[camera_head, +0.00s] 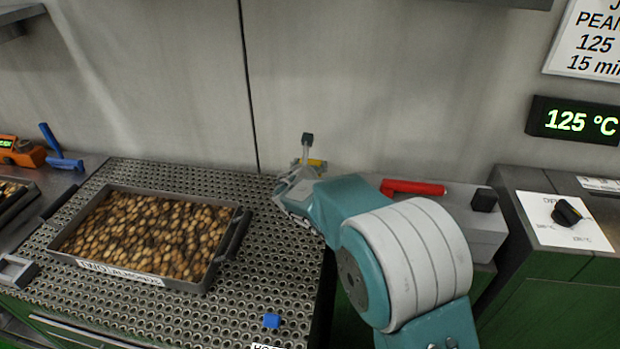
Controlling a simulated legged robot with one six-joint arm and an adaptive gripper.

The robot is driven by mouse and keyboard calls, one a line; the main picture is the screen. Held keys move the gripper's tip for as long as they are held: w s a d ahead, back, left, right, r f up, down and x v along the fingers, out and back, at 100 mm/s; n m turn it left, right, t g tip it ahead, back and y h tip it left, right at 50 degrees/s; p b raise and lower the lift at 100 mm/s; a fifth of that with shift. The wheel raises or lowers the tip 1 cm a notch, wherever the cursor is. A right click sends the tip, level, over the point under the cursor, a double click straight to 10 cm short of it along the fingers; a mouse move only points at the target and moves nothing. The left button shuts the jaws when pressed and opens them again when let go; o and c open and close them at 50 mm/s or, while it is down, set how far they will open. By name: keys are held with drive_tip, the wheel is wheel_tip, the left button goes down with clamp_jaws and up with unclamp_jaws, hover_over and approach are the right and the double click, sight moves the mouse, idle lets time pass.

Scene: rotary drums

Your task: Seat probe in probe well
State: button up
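My gripper (306,160) is over the far right part of the perforated table, seen from behind my teal arm. A thin grey stem with a dark block on top (307,139) rises at its fingers. I cannot tell if this is a fingertip or a held thing. A small yellow piece (317,163) shows beside it, partly hidden. I cannot tell whether the gripper is open or shut. No probe or probe well can be made out for certain.
A tray of nuts (150,235) sits on the table. A grey box (465,215) at right bears a red handle (413,187) and a black block (484,200). A knob panel (565,220) is farther right. An orange device (22,150) and blue tool (60,150) are far left.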

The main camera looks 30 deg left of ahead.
drive_tip(key=shift+c, duration=0.6)
wheel_tip(320, 180, up, 10)
drive_tip(key=shift+s, duration=0.1)
idle(1.2)
